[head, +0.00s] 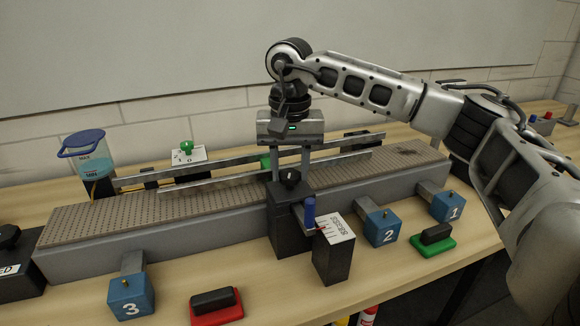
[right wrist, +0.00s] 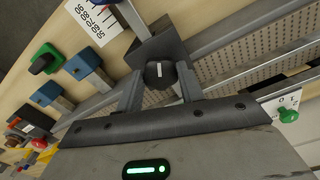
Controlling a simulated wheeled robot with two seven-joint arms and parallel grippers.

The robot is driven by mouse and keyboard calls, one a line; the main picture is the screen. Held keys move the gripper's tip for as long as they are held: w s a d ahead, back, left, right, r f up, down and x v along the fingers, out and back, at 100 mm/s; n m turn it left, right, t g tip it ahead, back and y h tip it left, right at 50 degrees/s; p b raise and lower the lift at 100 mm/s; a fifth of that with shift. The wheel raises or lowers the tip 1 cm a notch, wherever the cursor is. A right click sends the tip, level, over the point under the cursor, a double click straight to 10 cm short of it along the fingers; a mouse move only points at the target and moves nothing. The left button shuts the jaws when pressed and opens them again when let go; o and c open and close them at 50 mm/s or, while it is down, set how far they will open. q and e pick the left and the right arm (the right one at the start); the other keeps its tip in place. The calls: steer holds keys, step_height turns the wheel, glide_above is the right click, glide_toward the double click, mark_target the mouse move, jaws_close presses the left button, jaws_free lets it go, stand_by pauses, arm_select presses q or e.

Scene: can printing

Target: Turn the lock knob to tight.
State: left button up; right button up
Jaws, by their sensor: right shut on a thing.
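The black lock knob (head: 290,177) sits on top of a dark block (head: 284,222) at the front side of the conveyor. My right gripper (head: 291,170) comes down from above and is shut on the knob, one finger on each side. In the right wrist view the knob (right wrist: 158,75) lies between the fingertips and carries a short white mark on its face. I cannot read any tight or loose lettering beside it. My left gripper is not in view.
Two metal guide rails (head: 230,165) run along the conveyor (head: 110,220) behind the knob. A blue-handled lever (head: 309,212) and a printed scale plate (head: 339,227) stand just right of it. Blue blocks marked 1 (head: 448,207), 2 (head: 383,227) and 3 (head: 131,297) line the front.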

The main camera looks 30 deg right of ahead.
steer(key=m, duration=0.3)
steer(key=shift+m, duration=0.4)
steer(key=m, duration=0.3)
steer(key=shift+m, duration=0.3)
steer(key=m, duration=0.6)
steer(key=shift+r, duration=0.1)
steer(key=m, duration=0.5)
steer(key=shift+w+m, duration=0.1)
steer(key=shift+m, duration=0.3)
steer(key=shift+m+p, duration=0.35)
steer(key=shift+m, duration=1.85)
steer(key=o, duration=1)
